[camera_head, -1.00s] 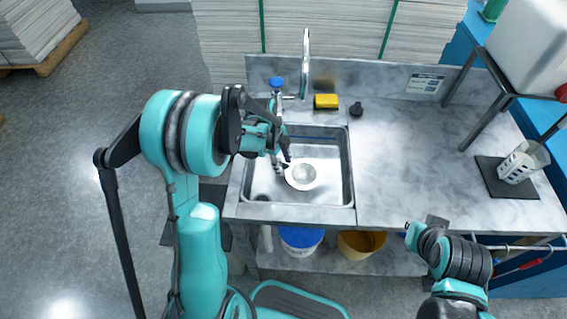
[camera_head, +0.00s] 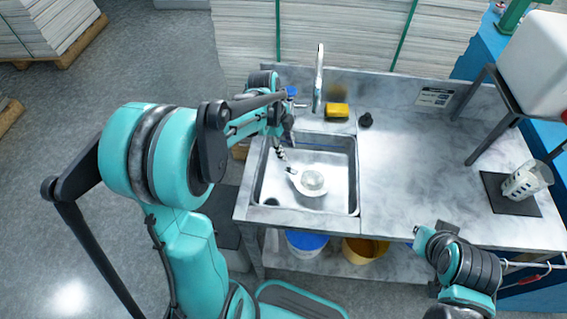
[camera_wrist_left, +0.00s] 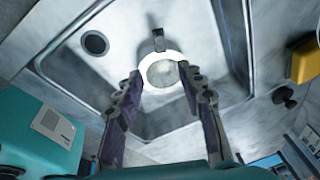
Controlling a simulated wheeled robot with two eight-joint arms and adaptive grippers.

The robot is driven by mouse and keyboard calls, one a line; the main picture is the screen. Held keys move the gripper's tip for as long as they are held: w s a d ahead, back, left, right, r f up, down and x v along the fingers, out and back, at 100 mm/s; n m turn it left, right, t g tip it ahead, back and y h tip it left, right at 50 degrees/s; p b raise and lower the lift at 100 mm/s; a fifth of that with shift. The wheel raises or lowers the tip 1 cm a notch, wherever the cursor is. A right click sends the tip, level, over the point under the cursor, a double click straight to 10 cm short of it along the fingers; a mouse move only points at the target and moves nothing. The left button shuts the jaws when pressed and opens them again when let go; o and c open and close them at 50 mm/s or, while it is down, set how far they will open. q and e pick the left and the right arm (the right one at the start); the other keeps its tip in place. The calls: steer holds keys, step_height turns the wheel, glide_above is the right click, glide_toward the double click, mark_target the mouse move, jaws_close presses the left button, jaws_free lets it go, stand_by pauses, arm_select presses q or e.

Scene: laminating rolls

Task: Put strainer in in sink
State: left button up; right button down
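The strainer (camera_head: 312,182), a round white-rimmed dish with a short handle, lies in the steel sink basin (camera_head: 345,205), right of the drain (camera_head: 270,202). It also shows in the left wrist view (camera_wrist_left: 160,71), beyond the fingertips, with its handle pointing up in the picture. My left gripper (camera_head: 283,148) is above the basin, up and left of the strainer and apart from it. In the left wrist view its two fingers (camera_wrist_left: 162,90) are spread, with nothing held between them. My right arm (camera_head: 462,265) is at lower right, in front of the counter; its fingers cannot be made out.
A faucet (camera_head: 319,78), yellow sponge (camera_head: 337,110) and dark stopper-like item (camera_head: 365,120) are behind the basin. A white perforated holder (camera_head: 527,180) stands on a dark mat at right. The counter (camera_head: 420,165) between is clear. Buckets stand below.

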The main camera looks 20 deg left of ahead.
arm_select(q)
steer(key=s+d+r+n+t+y, duration=0.1)
steer(key=s+d+r+n+t, duration=0.1)
steer(key=s+n, duration=0.6)
steer(key=s+d+r+n+t+y, duration=0.1)
steer(key=s+r+n+t, duration=0.3)
steer(key=s+n, duration=0.4)
steer(key=shift+d+r+n, duration=0.85)
steer(key=shift+r+n, duration=0.05)
steer(key=shift+n, duration=0.3)
